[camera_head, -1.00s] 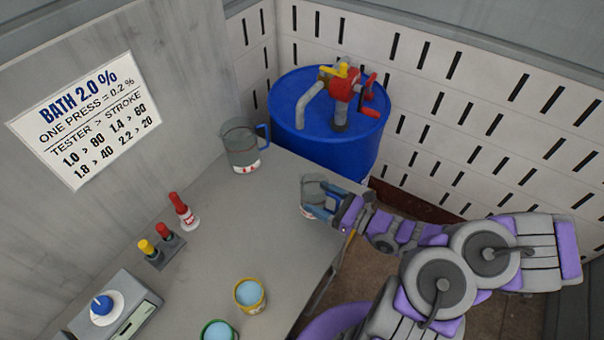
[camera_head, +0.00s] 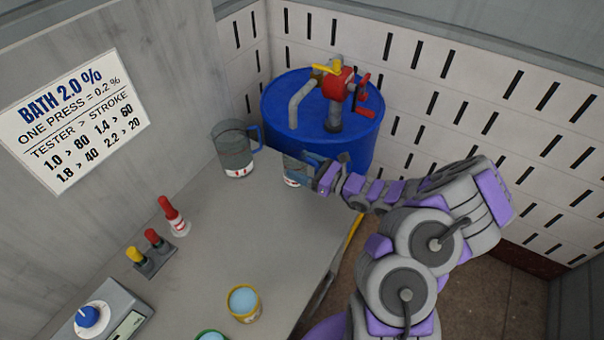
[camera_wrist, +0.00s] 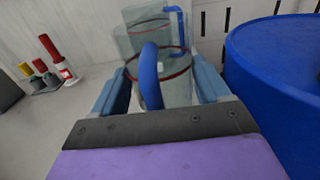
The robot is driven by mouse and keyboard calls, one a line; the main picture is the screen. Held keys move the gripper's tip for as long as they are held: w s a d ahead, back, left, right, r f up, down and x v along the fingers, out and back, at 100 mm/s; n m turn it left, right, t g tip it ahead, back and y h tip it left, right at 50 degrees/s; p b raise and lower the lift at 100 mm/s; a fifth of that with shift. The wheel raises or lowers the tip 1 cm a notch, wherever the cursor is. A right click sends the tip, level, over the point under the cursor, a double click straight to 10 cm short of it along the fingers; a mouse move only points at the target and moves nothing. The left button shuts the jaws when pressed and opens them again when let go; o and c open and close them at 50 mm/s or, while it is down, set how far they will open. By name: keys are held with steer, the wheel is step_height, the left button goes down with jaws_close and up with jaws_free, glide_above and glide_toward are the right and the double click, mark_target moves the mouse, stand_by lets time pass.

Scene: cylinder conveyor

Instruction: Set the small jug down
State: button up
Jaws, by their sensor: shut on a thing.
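The small jug (camera_head: 291,179) is clear with a blue handle and red rings, and my gripper (camera_head: 306,166) is shut on it. It is upright at the far right end of the grey table (camera_head: 215,255). I cannot tell whether its base touches the tabletop. In the wrist view the small jug (camera_wrist: 176,92) sits between the two blue fingers, its handle towards me. A larger clear jug (camera_head: 234,155) with a blue handle stands just left of it; it also shows behind the small jug in the wrist view (camera_wrist: 150,18).
A blue drum (camera_head: 345,140) with a red and grey pump (camera_head: 338,88) stands behind the table. Red and yellow bottles (camera_head: 172,217), a tester (camera_head: 95,315) and a yellow-rimmed cup (camera_head: 243,303) are on the table. Its middle is clear.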

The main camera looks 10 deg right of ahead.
mark_target(303, 173)
steer(key=shift+w, duration=0.3)
step_height(303, 173, down, 4)
steer(key=shift+r+b, duration=0.15)
steer(key=shift+b, duration=0.65)
steer(key=shift+r, duration=0.1)
steer(key=o, duration=1)
steer(key=shift+o, duration=0.2)
steer(key=p+v, duration=0.3)
steer(key=v, duration=0.9)
steer(key=shift+p, duration=0.3)
